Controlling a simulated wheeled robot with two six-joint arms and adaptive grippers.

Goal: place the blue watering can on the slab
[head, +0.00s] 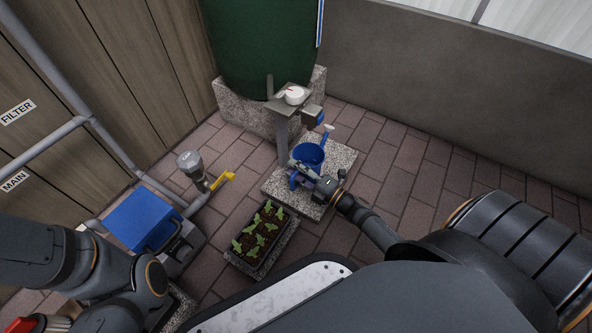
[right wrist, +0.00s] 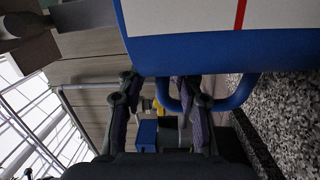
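The blue watering can (head: 309,154) appears upright over the speckled grey slab (head: 343,157) in the head view; its underside is hidden, so contact is not clear. Its white-tipped spout points away from me. My right gripper (head: 303,174) is at the can's near side, by the handle. In the right wrist view the can's wall (right wrist: 210,48) fills the top, with a white and red marking. There the handle loop (right wrist: 247,92) passes between the spread fingers of my right gripper (right wrist: 160,108), with one finger reaching through the loop. My left gripper is out of view.
A post with a tap box (head: 312,115) stands behind the can, before a green tank (head: 262,45). A seedling tray (head: 260,238) lies to the near left. A blue-lidded box (head: 143,218) and a yellow-handled pipe (head: 222,182) are farther left. Paving at right is clear.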

